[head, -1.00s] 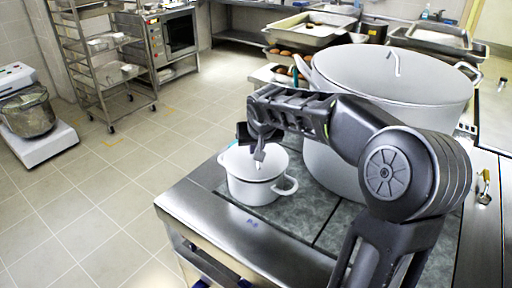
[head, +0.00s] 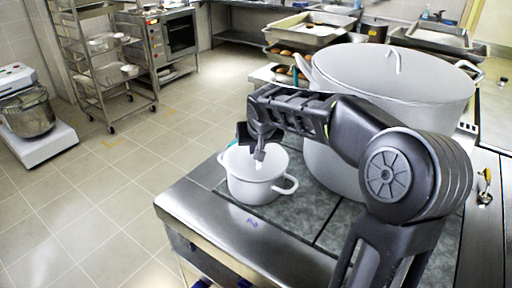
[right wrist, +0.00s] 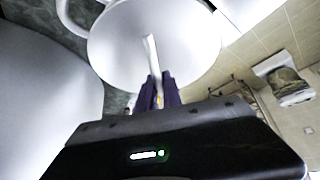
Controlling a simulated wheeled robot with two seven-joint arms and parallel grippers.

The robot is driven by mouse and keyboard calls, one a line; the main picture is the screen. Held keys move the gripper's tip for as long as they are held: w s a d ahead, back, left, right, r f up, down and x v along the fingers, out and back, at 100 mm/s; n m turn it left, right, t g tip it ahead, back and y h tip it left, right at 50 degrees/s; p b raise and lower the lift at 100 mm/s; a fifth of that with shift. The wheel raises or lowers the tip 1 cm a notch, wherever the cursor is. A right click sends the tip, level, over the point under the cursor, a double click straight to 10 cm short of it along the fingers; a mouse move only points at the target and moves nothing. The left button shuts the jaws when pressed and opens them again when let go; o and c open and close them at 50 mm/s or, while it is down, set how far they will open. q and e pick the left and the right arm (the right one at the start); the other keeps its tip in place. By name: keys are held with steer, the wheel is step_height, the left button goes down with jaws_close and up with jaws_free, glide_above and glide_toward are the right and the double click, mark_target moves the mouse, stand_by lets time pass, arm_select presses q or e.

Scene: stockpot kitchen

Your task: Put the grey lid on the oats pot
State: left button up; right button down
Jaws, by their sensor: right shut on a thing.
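A small white pot (head: 252,190) with a side handle stands upright near the front left corner of the stove top. The pale grey lid (head: 275,160) is at its mouth, under my right gripper (head: 259,156). My right gripper points down and is shut on the lid's strip handle. In the right wrist view, the round lid (right wrist: 115,45) fills the top middle, with its handle between my purple fingers (right wrist: 160,90). I cannot tell whether the lid rests on the rim or is just above it. The pot's contents are hidden. My left gripper is not in view.
A large lidded stockpot (head: 340,172) stands close to the right of the small pot, behind my right arm. The stove's front edge (head: 215,235) is near. Trays (head: 310,30) stand at the back. The stove top in front of the pots is clear.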

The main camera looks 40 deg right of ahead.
steer(key=shift+f+b, duration=0.25)
steer(key=shift+b, duration=0.05)
stand_by(0.4)
steer(key=c, duration=1.4)
jaws_free()
steer(key=shift+c, duration=0.2)
steer(key=shift+b+v, duration=0.4)
steer(key=shift+v, duration=3.55)
steer(key=shift+f, duration=0.1)
